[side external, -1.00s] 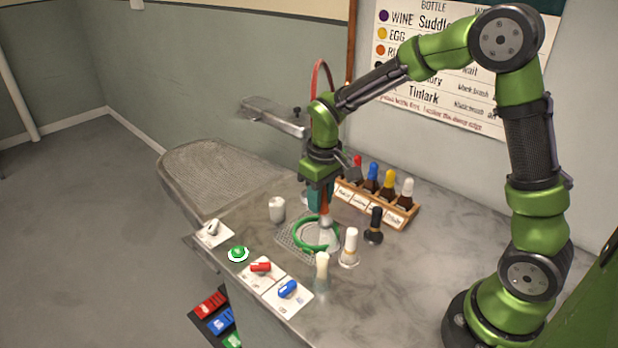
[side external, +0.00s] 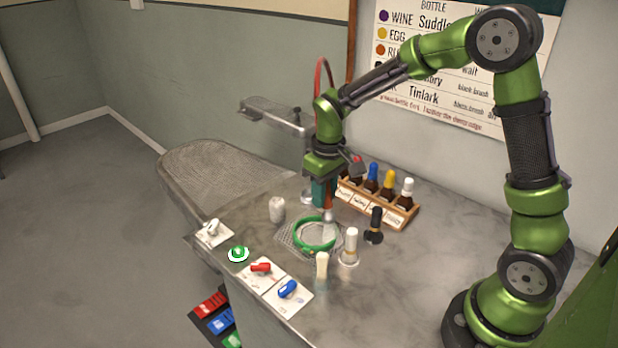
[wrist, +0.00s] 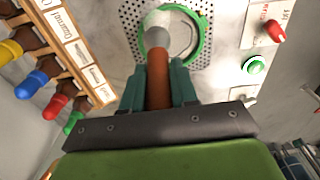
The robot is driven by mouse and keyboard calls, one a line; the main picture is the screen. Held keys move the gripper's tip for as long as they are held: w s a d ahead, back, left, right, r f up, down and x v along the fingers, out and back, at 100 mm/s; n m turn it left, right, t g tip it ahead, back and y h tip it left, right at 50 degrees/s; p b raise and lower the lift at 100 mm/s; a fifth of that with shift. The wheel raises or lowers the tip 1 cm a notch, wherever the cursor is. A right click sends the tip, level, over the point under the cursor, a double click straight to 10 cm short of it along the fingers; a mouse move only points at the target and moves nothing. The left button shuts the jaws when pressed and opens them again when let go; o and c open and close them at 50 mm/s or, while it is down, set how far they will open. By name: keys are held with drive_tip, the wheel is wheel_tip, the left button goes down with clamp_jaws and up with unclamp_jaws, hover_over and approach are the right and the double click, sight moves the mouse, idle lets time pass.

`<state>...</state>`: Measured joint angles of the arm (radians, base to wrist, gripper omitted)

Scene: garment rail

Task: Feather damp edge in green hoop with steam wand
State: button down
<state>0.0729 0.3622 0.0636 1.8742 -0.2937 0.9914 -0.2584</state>
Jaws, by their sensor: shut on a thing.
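My gripper (side external: 323,196) is shut on the steam wand, which has a brown-orange handle (wrist: 158,78) and a pale tip (wrist: 157,38). The wand points down at the far side of the green hoop (side external: 297,238). In the wrist view the tip overlaps the left part of the green hoop (wrist: 203,42), over pale cloth (wrist: 180,42) inside it. Whether the tip touches the cloth is unclear. A whitish haze surrounds the tip in the wrist view. The damp edge cannot be made out.
A wooden rack (side external: 375,204) of colour-capped bottles stands close behind the wand. A white-topped brush (side external: 350,247), a black brush (side external: 375,226) and a pale brush (side external: 321,270) stand nearby. A green button (side external: 238,254) and red and blue switches line the front edge.

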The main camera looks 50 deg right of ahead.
drive_tip(key=w, duration=0.1)
drive_tip(key=w+d, duration=0.1)
drive_tip(key=w, duration=0.1)
drive_tip(key=w+d, duration=0.1)
drive_tip(key=shift+w, duration=0.4)
idle(0.8)
drive_tip(key=w+a, duration=0.1)
drive_tip(key=a, duration=0.1)
drive_tip(key=w+a, duration=0.1)
drive_tip(key=a, duration=0.1)
drive_tip(key=shift+w, duration=0.3)
idle(0.6)
